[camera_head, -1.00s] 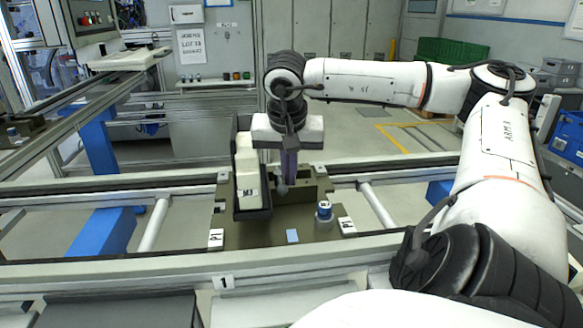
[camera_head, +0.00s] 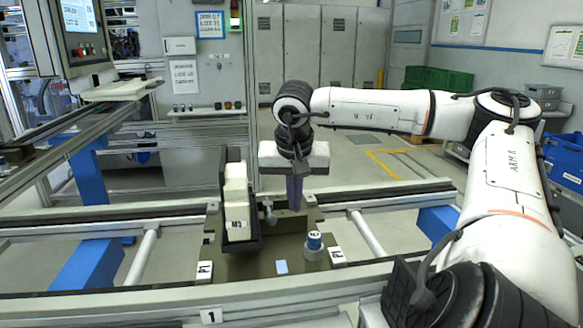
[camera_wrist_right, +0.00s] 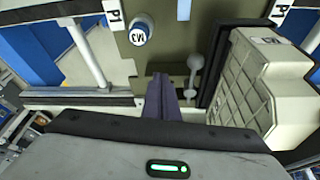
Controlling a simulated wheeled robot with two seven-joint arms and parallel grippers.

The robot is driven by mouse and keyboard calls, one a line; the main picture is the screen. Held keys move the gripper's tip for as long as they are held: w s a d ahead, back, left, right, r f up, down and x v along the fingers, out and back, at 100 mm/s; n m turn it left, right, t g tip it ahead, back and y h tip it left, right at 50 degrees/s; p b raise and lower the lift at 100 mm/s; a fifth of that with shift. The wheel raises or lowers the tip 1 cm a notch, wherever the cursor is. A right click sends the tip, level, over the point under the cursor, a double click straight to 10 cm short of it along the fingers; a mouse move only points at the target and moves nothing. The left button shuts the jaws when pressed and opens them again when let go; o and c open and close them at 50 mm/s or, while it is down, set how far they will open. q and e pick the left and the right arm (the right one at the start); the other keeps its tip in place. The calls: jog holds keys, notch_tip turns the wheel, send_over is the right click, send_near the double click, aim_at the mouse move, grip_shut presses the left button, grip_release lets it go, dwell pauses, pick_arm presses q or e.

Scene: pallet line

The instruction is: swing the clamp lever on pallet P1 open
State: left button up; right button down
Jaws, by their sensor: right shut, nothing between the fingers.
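Pallet P1 (camera_head: 225,262) is an olive plate on the rails in the head view, with a P1 label at each front corner. The clamp lever (camera_head: 268,213) is a grey arm with a round knob, standing near the pallet's middle. It also shows in the right wrist view (camera_wrist_right: 193,76), to the right of my fingers. My right gripper (camera_head: 295,195) points down, to the right of the lever in the head view. Its purple fingers (camera_wrist_right: 163,90) are shut and empty, with a visible gap between them and the lever. My left gripper is out of view.
A small cylinder with a blue top (camera_head: 314,243) stands at the pallet's right. Metal rails (camera_head: 420,191) run behind and in front. The pallet's front middle holds only a light-blue patch (camera_head: 282,267).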

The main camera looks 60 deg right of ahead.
notch_tip(320, 180, up, 10)
jog(key=w+a+p, duration=0.2)
jog(key=p, duration=0.1)
jog(key=shift+a+f, duration=0.2)
